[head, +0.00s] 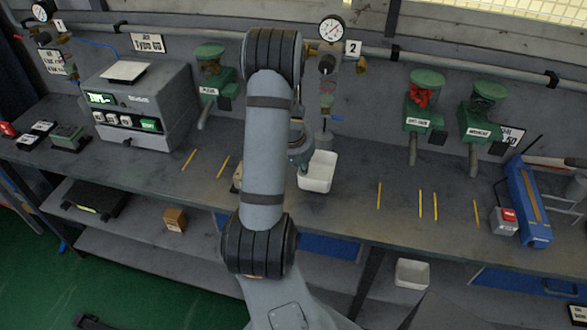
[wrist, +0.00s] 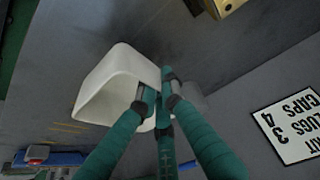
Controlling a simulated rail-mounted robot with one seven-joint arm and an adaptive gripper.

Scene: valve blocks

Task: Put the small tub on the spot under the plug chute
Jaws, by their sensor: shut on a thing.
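The white tub (head: 318,173) is at the middle of the bench, just right of my arm. It also shows in the wrist view (wrist: 108,82), tilted in the picture. My gripper (wrist: 158,98) is shut on its wall with teal fingers; in the head view my arm hides most of the gripper. I cannot tell whether the tub touches the bench. The green chute at the left (head: 210,62) has a small label that seems to read plugs. Two yellow lines (head: 188,159) mark the bench below it, left of my arm; the spot between them looks bare.
Two more green chutes, one with red pieces (head: 421,96) and one darker (head: 484,105), stand at the right. A grey machine (head: 145,105) stands at the left. A blue tool (head: 528,204) lies at the right. Another white tub (head: 412,272) sits on the lower shelf.

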